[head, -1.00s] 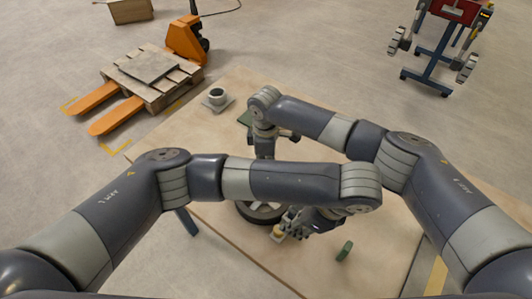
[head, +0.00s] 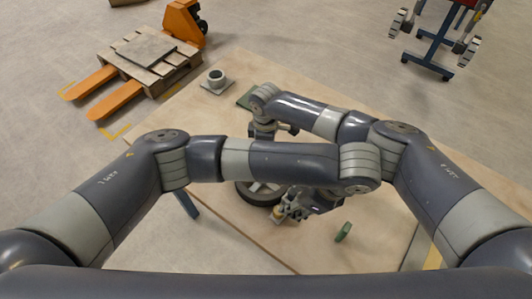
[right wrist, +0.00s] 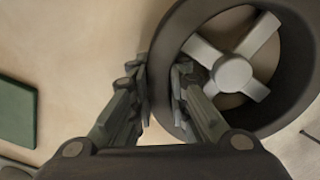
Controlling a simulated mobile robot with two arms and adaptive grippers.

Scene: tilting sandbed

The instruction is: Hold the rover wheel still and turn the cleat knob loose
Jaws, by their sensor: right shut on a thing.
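The rover wheel (head: 243,188) is a dark ring on the table, partly hidden under my left forearm. In the right wrist view the wheel (right wrist: 298,70) shows a grey hub with pale spokes. My right gripper (right wrist: 158,82) is shut on the wheel's rim, one finger outside it and one inside. My left gripper (head: 286,208) is low at the wheel's near right side, beside a small yellowish piece (head: 277,214) that may be the cleat knob. Its fingertips are too small to tell whether they grip that piece.
A green piece (head: 343,232) stands on the table (head: 190,118) to the right of the wheel. A grey round part on a square plate (head: 217,82) and a green pad (head: 246,99) lie farther back. My left forearm crosses in front of my right arm's lower part.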

